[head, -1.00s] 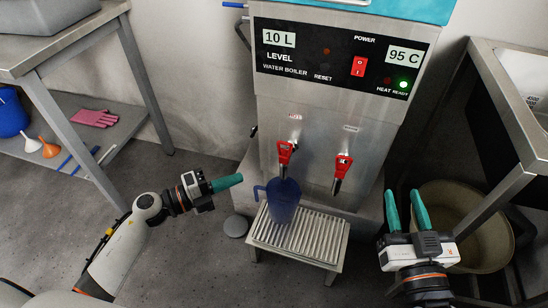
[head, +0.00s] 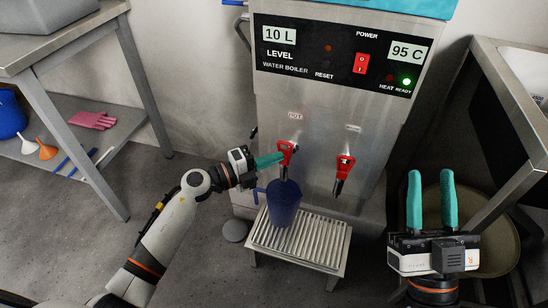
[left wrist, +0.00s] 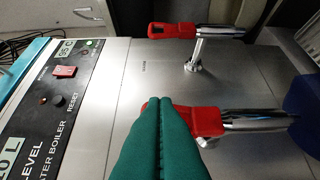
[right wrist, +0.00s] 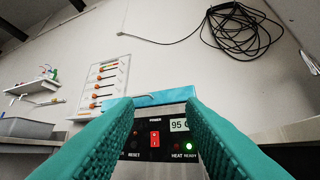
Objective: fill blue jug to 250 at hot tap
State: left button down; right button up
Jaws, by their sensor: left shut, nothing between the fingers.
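The blue jug (head: 284,203) stands upright on the slatted drip tray (head: 318,250), under the left tap, which is labelled HOT. The hot tap (head: 285,152) has a red lever; its red lever also shows in the left wrist view (left wrist: 207,121). My left gripper (head: 283,157) is shut and empty, its fingertips at the red lever of the hot tap. In the left wrist view its green fingers (left wrist: 161,103) overlap the lever; whether they touch it I cannot tell. My right gripper (head: 431,176) is open and empty, to the right of the taps. The water level inside the jug is not visible.
The water boiler (head: 325,120) reads 10 L and 95 C, with its READY light green. A second red tap (head: 344,166) is right of the hot one. A bucket (head: 500,235) is behind my right gripper. A steel table (head: 75,57) with a lower shelf stands left.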

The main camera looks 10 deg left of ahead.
pick_arm(q)
jog(key=shift+w, duration=0.7)
pick_arm(e)
jog(key=shift+s+d+r+t+y, duration=0.1)
jog(key=shift+s+r+t+y, duration=0.3)
jog(key=shift+s+r+t, duration=0.35)
